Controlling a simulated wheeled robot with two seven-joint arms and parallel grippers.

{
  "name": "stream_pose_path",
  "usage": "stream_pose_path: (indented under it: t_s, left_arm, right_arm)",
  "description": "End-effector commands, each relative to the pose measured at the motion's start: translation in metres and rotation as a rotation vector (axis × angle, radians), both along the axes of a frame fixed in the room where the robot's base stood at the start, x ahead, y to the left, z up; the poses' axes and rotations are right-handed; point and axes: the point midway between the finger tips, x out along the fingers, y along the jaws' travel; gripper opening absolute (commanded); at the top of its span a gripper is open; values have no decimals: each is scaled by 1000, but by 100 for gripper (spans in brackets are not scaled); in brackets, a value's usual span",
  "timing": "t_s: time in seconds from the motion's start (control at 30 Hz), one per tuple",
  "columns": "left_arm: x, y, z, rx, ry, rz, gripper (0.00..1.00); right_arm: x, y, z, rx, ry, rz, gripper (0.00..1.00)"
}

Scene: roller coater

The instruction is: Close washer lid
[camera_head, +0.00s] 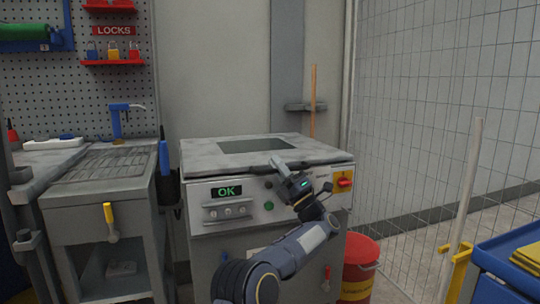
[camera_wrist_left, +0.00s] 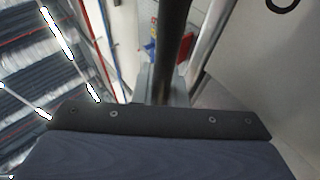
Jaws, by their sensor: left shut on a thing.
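The washer is a grey cabinet with a green OK display (camera_head: 227,191) on its front panel. Its lid (camera_head: 215,150) is a worn grey slab with a dark square window, lying about flat across the top, with a dark seam under its front edge. My left gripper (camera_head: 277,168) is at the middle of the lid's front edge, shut on what looks like the lid handle. The fingers hide most of the grip. In the left wrist view a dark bar (camera_wrist_left: 175,45) runs up from the gripper. My right gripper is not in view.
A sink bench (camera_head: 110,165) with a blue tap stands to the left. A yellow-and-red switch (camera_head: 344,182) is on the washer's front right. A mesh fence (camera_head: 440,110) and blue cart (camera_head: 510,262) are on the right.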

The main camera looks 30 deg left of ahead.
Motion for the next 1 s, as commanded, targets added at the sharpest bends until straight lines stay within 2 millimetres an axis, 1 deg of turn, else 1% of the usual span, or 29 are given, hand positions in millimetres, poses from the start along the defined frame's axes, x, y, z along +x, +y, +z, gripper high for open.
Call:
stream_pose_path:
  t_s: [0.03,0.47,0.5,0.63,0.9,1.0]
  left_arm:
    - [0,-6,0,5,-11,0,0]
    - [3,-7,-5,4,-10,-3,0]
    - [3,-7,-5,4,-10,-1,16]
    - [3,-5,-5,2,-9,-1,34]
    - [3,-4,-6,1,-6,0,34]
    - [3,-8,-9,0,-5,-1,34]
  right_arm:
    - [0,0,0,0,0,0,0]
    - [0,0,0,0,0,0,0]
    - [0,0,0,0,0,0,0]
    - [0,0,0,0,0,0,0]
    - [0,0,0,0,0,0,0]
    - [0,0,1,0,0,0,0]
